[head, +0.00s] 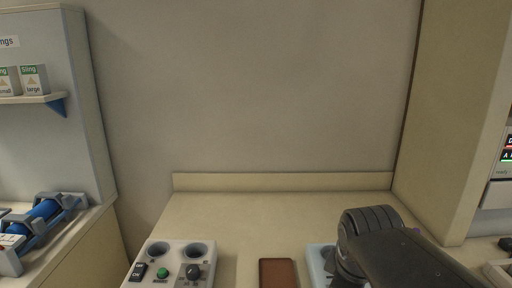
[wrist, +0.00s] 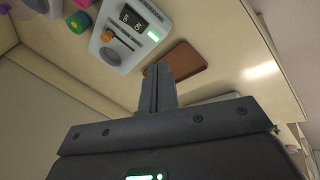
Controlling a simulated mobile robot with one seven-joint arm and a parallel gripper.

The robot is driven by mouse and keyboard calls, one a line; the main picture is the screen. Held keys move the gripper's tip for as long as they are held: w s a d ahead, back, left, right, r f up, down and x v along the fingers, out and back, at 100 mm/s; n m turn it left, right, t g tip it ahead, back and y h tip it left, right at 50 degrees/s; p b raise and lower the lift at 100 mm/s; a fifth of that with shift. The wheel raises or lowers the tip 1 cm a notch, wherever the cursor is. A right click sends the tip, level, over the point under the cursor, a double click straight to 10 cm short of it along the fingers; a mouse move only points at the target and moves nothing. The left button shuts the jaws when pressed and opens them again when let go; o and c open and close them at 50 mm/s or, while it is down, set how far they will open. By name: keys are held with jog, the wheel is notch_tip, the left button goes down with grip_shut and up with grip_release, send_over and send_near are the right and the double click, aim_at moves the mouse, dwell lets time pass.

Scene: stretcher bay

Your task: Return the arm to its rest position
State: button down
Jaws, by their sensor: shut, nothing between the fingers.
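My gripper (wrist: 158,72) shows in the wrist view with its dark fingers pressed together and nothing between them. The fingers point toward the cream counter (wrist: 110,70), near a brown pad and a white control panel. In the head view my dark arm reaches in from the lower right over the counter (head: 290,215); the fingertips are not visible there.
A white control panel (head: 150,254) with knobs and round holes stands on the counter. A brown pad (head: 278,272) lies beside it, and a light blue item (head: 318,262) is partly behind my arm. A shelf with boxes (head: 33,79) is at left. The back of the counter is clear.

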jog(key=s+a+f+m+t+y, duration=0.1)
jog(key=s+a+m, duration=0.1)
jog(key=s+m, duration=0.4)
jog(key=m, duration=0.5)
dwell(0.5)
